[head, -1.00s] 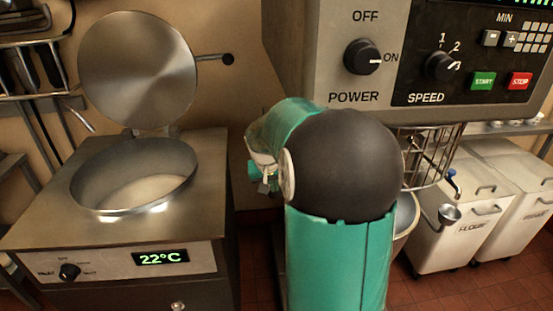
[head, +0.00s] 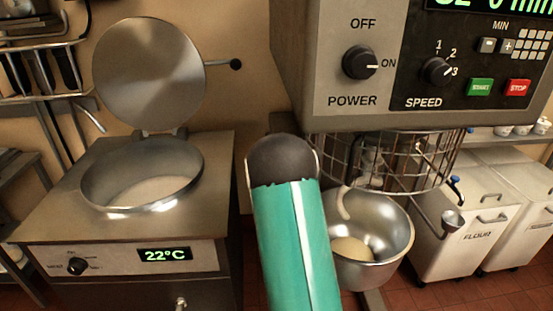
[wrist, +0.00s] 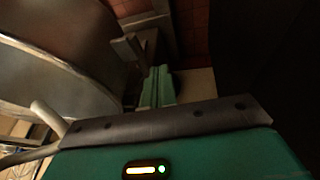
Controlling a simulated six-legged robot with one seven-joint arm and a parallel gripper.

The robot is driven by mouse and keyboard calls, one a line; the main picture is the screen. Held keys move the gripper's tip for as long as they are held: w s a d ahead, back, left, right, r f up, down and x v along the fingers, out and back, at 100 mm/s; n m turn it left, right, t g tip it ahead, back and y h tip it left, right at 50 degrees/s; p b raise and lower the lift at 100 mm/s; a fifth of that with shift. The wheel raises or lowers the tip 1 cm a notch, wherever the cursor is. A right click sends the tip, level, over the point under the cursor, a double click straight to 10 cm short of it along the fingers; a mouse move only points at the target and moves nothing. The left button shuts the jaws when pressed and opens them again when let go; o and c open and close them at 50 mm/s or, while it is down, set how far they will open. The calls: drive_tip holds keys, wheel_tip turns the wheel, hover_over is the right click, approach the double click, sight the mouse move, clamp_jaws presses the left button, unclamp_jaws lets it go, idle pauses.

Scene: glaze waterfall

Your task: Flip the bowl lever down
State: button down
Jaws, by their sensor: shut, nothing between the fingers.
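A mixer bowl (head: 388,262) of shiny metal hangs under the mixer with pale dough in it. A thin metal arm with a round end (head: 452,218), which looks like the bowl lever, slants down to the right beside the bowl. In the wrist view a large curved metal surface (wrist: 60,60), likely the bowl, fills the left side. A pale rod (wrist: 48,118) shows at its lower left; I cannot tell whether it is the lever.
A wire guard (head: 385,160) sits above the bowl, under the mixer's control panel (head: 410,60). Pale flour bins (head: 465,235) stand at the right. A metal cooker (head: 50,220) with a raised round lid (head: 150,75) stands at the left.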

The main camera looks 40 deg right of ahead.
drive_tip(key=shift+w+d+f, duration=0.15)
drive_tip(key=shift+w+f, duration=0.15)
drive_tip(key=shift+f, duration=0.15)
drive_tip(key=shift+w+d+r, duration=0.1)
drive_tip(key=shift+d, duration=0.05)
idle(0.3)
